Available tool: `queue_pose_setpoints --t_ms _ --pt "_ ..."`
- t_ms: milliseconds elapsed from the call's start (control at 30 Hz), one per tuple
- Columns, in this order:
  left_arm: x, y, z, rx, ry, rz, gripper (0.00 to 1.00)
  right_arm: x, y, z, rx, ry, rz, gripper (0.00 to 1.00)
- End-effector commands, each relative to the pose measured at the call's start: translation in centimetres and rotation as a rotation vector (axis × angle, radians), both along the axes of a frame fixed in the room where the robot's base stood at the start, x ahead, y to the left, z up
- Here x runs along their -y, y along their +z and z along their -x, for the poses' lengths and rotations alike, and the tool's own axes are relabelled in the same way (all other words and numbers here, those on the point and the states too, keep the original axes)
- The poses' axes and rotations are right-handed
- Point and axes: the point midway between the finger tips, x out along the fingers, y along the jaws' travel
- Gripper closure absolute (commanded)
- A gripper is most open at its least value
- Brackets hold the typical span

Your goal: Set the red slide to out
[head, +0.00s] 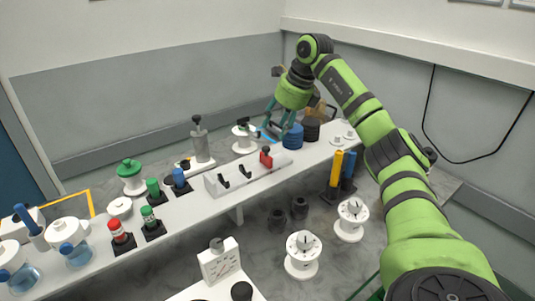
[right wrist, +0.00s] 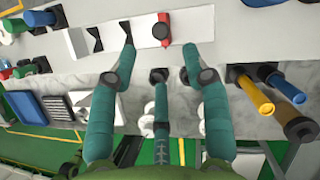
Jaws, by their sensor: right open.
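The red slide (head: 266,157) stands at the right end of a long white block (head: 225,183) on the white bench. Two black slides share that block to its left. My left gripper is out of view.
Blue discs (head: 293,137) and black discs (head: 312,128) stack near the right gripper. A white valve with a black handle (head: 243,136) stands left of it. Yellow and blue cylinders (head: 337,168) stand at the bench's front edge.

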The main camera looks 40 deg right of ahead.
Motion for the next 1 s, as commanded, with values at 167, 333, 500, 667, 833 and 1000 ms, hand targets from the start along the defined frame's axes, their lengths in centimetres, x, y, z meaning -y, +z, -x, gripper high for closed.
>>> queue_pose_setpoints --t_ms 167,333,500,667,833,1000 --pt "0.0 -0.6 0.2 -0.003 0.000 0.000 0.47 -0.1 -1.3 -0.2 -0.002 0.001 0.000 0.52" --pt "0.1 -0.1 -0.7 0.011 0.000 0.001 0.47 -0.4 -3.4 -1.1 -0.005 0.002 -0.001 0.52" --pt "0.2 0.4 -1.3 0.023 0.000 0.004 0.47 -0.7 -5.7 -2.0 -0.003 0.001 -0.001 0.52" --pt "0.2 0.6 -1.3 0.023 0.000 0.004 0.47 -0.8 -6.9 -2.5 -0.001 0.001 -0.002 0.52" --pt "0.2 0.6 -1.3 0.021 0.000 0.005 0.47 -0.8 -7.2 -2.6 0.000 0.000 0.000 0.52" --pt "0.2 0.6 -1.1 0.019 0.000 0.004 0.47 -0.8 -7.2 -2.6 0.000 0.000 0.000 0.68"
